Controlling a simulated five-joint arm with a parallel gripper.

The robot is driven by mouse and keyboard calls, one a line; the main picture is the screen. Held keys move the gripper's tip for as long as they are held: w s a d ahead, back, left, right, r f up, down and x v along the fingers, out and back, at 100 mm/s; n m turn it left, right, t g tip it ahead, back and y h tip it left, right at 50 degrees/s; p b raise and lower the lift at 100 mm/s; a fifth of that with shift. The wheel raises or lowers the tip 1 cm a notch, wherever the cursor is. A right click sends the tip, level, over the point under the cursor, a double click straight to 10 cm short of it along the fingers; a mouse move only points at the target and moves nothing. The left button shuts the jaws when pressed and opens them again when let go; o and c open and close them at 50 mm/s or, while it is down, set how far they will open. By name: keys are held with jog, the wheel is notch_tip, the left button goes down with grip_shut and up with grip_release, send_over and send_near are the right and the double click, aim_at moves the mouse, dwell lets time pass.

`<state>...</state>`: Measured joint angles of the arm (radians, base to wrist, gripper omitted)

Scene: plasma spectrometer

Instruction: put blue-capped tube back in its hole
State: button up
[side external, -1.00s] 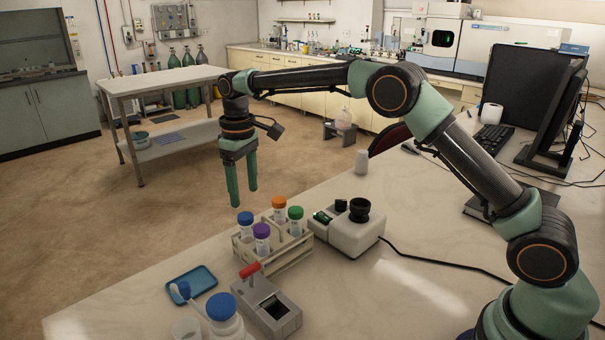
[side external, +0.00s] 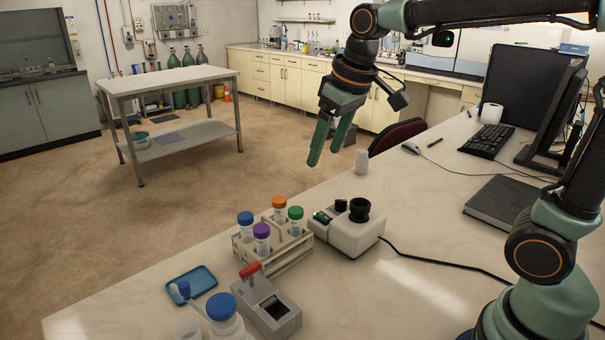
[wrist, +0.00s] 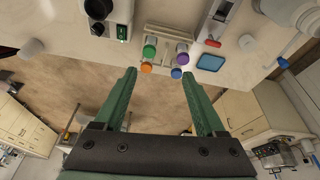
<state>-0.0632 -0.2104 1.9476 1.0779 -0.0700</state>
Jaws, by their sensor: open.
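The blue-capped tube (side external: 246,224) stands upright in the light rack (side external: 275,263), at its left back corner in the side view. Its lower part is hidden by the rack. Purple-capped (side external: 262,236), orange-capped (side external: 279,207) and green-capped (side external: 295,218) tubes stand in the same rack. My gripper (side external: 325,158) is open and empty, high above and clear of the rack, its fingers tilted down. In the wrist view the blue cap (wrist: 176,73) shows near the right fingertip, with the rack ahead between the fingers (wrist: 159,72).
A white device with a black eyepiece (side external: 359,210) stands right of the rack. A grey box with a red handle (side external: 267,302), a blue tray (side external: 191,283) and a blue-lidded bottle (side external: 222,312) are in front and to the left. The right counter is partly clear.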

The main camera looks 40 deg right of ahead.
jog(key=s+d+f+m+t, duration=0.1)
jog(key=s+f, duration=0.3)
jog(key=s, duration=0.5)
jog(key=shift+s+d+f+m+t, duration=0.15)
jog(key=shift+s+d+m+t, duration=0.2)
jog(key=shift+d, duration=0.35)
jog(key=shift+w, duration=0.1)
